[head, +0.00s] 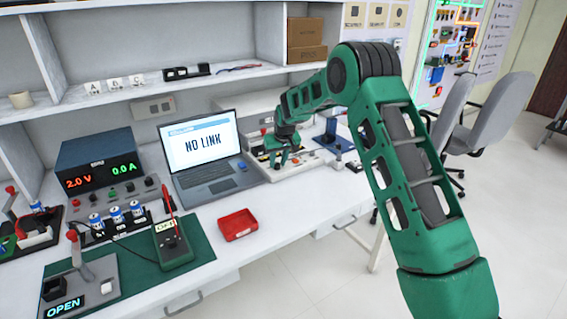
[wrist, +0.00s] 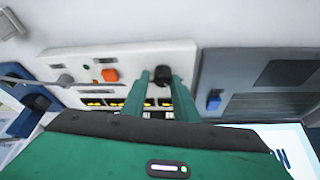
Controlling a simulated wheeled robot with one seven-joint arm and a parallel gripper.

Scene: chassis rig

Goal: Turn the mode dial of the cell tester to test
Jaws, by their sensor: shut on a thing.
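The cell tester (head: 315,159) is a low white box right of the laptop in the head view. In the wrist view its pale panel (wrist: 122,57) carries a black knob, which I take as the mode dial (wrist: 162,73), an orange button (wrist: 109,75) and a row of dark slots with yellow marks. My gripper (head: 275,164) is down at the tester. In the wrist view its two green fingers (wrist: 160,79) stand on either side of the dial, shut on it. The dial's pointer and labels cannot be read.
The laptop (head: 208,178) reading NO LINK stands close left of the tester. A red tray (head: 238,224) lies in front. A blue stand (head: 338,143) is to the right. A shelf (head: 190,87) runs above the bench. The bench front near the tester is clear.

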